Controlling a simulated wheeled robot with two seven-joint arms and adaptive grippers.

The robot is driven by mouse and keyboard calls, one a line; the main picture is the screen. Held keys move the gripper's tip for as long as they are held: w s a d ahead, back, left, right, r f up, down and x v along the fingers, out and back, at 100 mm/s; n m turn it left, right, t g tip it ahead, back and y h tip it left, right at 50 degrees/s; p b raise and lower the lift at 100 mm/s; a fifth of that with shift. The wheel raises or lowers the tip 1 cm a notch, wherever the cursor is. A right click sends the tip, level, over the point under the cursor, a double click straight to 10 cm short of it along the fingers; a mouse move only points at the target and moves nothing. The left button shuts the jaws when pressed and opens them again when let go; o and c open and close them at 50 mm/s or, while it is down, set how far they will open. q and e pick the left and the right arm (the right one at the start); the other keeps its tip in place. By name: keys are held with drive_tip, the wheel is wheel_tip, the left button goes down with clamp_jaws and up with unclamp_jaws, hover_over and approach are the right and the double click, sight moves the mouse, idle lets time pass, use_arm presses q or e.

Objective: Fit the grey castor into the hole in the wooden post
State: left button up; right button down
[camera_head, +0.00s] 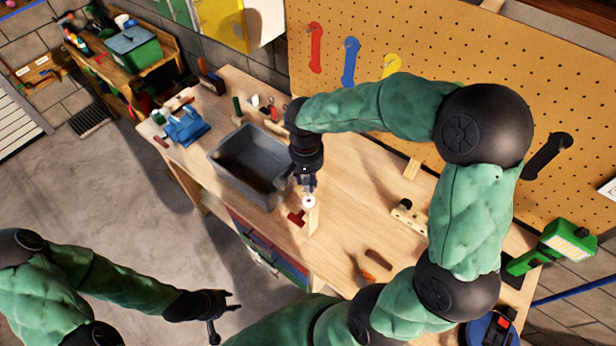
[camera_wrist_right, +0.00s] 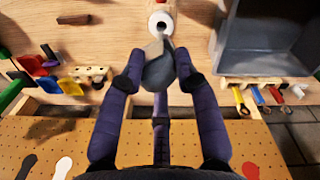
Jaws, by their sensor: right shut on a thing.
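The wooden post (camera_head: 313,220) stands upright on the workbench, with a pale ring around a dark hole at its top. The ring and hole (camera_wrist_right: 160,22) show near the top of the right wrist view. My right gripper (camera_head: 308,186) is just above the post. In the right wrist view its fingers (camera_wrist_right: 158,75) are shut on the grey castor (camera_wrist_right: 157,70), whose narrow end points toward the hole. The castor appears apart from the hole; the exact gap cannot be told. My left gripper (camera_head: 222,312) is open and empty, off the bench's front side.
A grey bin (camera_head: 221,166) stands left of the post. A red clamp handle (camera_head: 297,217) is beside the post. A blue vice (camera_head: 184,126) is at the bench's left end. A pegboard (camera_head: 450,60) rises behind. Loose tools lie on the right.

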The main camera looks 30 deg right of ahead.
sight(308, 191)
drive_tip(key=shift+f+b, duration=1.75)
drive_tip(key=shift+f, duration=0.4)
drive_tip(key=shift+f+b, duration=0.8)
drive_tip(key=shift+f, duration=0.15)
drive_tip(key=c, duration=0.8)
unclamp_jaws()
wheel_tip(308, 191, up, 12)
drive_tip(key=shift+w+a+r, duration=0.1)
drive_tip(key=shift+a, duration=0.05)
